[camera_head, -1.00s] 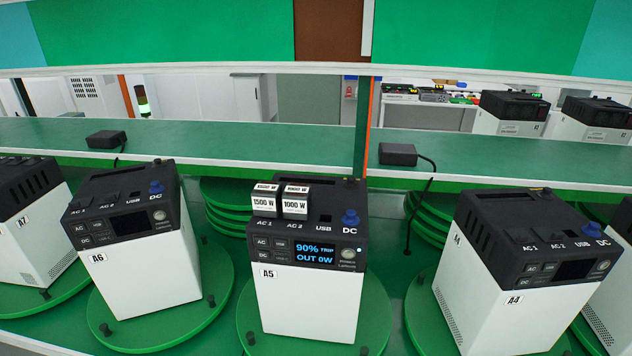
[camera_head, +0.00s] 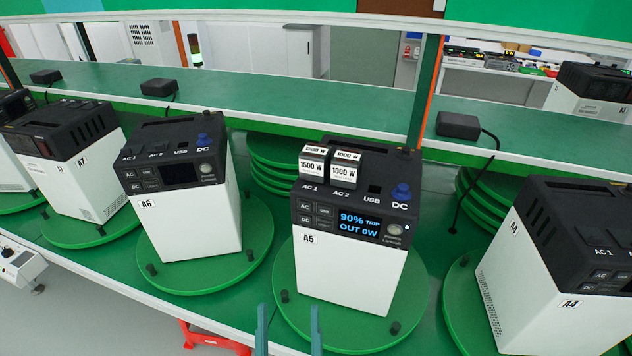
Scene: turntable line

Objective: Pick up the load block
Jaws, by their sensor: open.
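Two load blocks stand side by side in the AC sockets on top of power station A5 (camera_head: 350,269). The left one, in AC 1, is the 1500 W block (camera_head: 312,166); the right one, in AC 2, is the 1000 W block (camera_head: 343,172).
A5 stands on a green turntable (camera_head: 290,318). Station A6 (camera_head: 196,222) is at left and station A4 (camera_head: 522,283) at right, both with dark screens. A green shelf (camera_head: 300,97) with black adapters runs behind. A red crate (camera_head: 215,340) lies below the bench edge.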

